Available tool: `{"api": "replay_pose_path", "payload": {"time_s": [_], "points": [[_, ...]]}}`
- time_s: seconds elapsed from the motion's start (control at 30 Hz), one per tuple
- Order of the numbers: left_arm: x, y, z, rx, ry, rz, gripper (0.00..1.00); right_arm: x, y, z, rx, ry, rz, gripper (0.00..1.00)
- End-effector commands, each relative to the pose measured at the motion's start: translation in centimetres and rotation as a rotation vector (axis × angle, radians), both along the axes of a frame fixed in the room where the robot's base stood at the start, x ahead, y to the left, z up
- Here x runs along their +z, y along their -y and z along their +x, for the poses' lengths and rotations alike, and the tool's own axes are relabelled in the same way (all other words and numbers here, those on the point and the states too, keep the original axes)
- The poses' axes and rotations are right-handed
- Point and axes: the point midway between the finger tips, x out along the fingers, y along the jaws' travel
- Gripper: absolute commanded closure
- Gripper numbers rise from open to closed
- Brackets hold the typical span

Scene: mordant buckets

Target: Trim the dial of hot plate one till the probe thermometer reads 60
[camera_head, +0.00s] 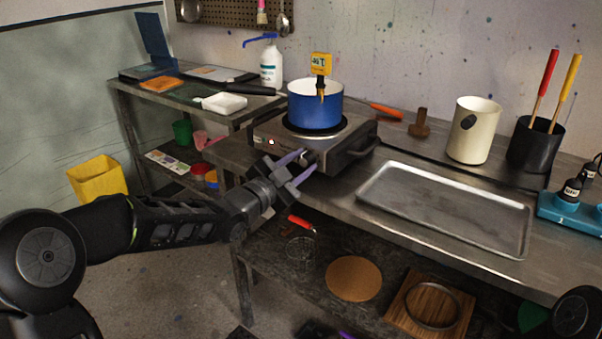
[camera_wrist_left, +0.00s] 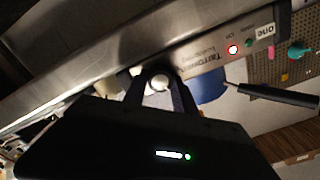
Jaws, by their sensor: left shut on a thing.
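Hot plate one (camera_head: 276,137) stands on the steel bench, with its "one" label (camera_wrist_left: 265,30) and a lit red lamp in the left wrist view. A blue pot (camera_head: 314,108) stands on the plate. The yellow probe thermometer (camera_head: 321,64) is upright at the pot; its digits are too small to read surely. A dark, purple-edged piece at the bottom may be my right gripper.
A metal tray (camera_head: 450,208) lies right of the plate. A cream jug (camera_head: 472,132) and a black pot of handled tools (camera_head: 534,146) stand behind it. A white bottle (camera_head: 270,66) is on the left bench. The lower shelf holds a cork mat (camera_head: 353,279).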

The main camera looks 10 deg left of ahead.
Motion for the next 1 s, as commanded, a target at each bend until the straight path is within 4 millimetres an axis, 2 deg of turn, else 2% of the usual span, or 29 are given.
{"api": "replay_pose_path", "payload": {"time_s": [0.37,0.4,0.67,1.0], "points": [[-0.02,0.0,0.0,0.0,0.001,0.008,1.0,-0.11,-0.01,0.0,0.0,0.0,0.0,0.64],[-0.03,-0.01,0.0,0.0,0.001,0.007,0.66,-0.12,0.0,0.0,0.0,0.0,0.0,0.64],[-0.02,0.0,0.0,0.0,0.001,0.007,0.45,-0.13,-0.01,0.0,0.0,0.0,0.0,0.64],[-0.02,-0.2,-0.44,0.0,0.001,0.007,0.45,-0.14,0.0,0.0,0.0,0.0,0.0,0.64]]}}
